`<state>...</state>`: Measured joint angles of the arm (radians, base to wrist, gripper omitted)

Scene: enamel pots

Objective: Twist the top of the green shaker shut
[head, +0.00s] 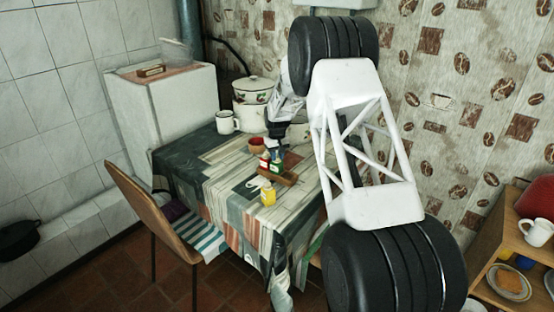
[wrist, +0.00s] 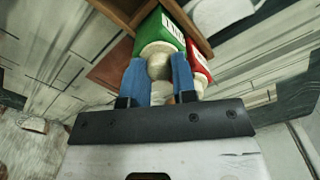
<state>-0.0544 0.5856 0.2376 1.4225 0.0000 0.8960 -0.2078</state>
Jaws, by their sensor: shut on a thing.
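The green shaker (head: 277,163) stands in the wooden rack on the table in the head view. In the wrist view the green shaker (wrist: 158,32) shows its green body with a white label and a pale cream top (wrist: 159,66). My gripper (wrist: 159,78) has its two blue fingers on either side of the cream top, shut on it. In the head view my gripper (head: 276,147) comes down from above onto the shaker. Part of the top is hidden between the fingers, so I cannot tell how it is turned.
A red shaker (wrist: 199,62) stands right beside the green one, close to a finger. The wooden rack (head: 288,178) holds them. A yellow shaker (head: 268,193) stands in front. A brown bowl (head: 257,144), a white mug (head: 226,122) and stacked pots (head: 252,90) are behind.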

